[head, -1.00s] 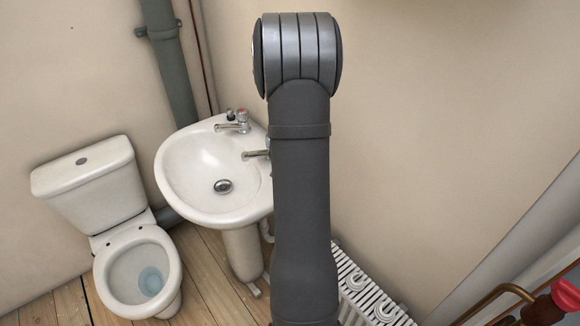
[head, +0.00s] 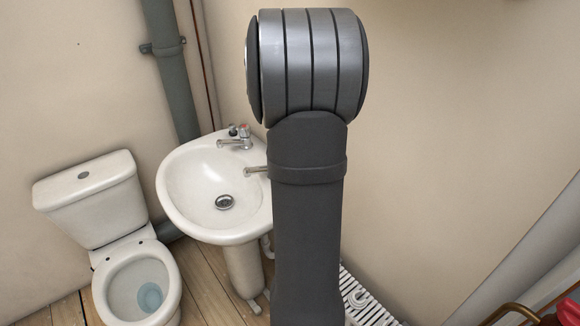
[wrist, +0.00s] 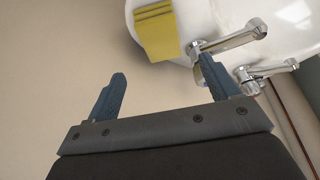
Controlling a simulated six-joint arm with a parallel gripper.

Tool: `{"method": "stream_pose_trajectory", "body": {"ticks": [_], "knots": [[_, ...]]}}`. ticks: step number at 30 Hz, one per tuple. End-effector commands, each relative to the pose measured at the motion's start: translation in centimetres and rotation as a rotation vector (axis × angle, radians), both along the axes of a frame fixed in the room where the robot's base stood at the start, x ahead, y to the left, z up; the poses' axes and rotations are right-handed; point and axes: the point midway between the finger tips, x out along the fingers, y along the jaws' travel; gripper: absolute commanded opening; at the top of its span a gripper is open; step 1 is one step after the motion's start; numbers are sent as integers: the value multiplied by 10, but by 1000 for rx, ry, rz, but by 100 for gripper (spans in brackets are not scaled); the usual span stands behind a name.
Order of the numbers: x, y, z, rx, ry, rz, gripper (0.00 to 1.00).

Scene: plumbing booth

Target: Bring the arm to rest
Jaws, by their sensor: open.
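My gripper (wrist: 162,88) is open in the wrist view, its two blue fingers apart with nothing between them. Past the fingers are the rim of the white sink (wrist: 120,3), a chrome tap (wrist: 232,40) and a yellow block-like thing (wrist: 156,30). The right fingertip overlaps the tap in the picture; I cannot tell whether they touch. In the head view my arm (head: 308,220) stands upright in the middle, and the gripper is not visible there. The arm hides part of the right side of the sink (head: 190,200).
A white toilet (head: 125,240) stands left of the sink on a wooden floor. A grey pipe (head: 172,80) runs up the wall behind. A white radiator-like grille (head: 365,300) and a brass pipe with a red part (head: 520,308) lie low at right. The right wall is bare.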

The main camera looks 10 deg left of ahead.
Motion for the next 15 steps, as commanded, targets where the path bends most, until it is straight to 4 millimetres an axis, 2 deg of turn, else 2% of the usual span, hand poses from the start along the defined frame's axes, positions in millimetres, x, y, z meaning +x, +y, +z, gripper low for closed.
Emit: {"method": "stream_pose_trajectory", "body": {"ticks": [8, 15], "knots": [[5, 0, -13, -1, 2, 0, 80], [18, 0, -45, -1, 3, 1, 80]]}}
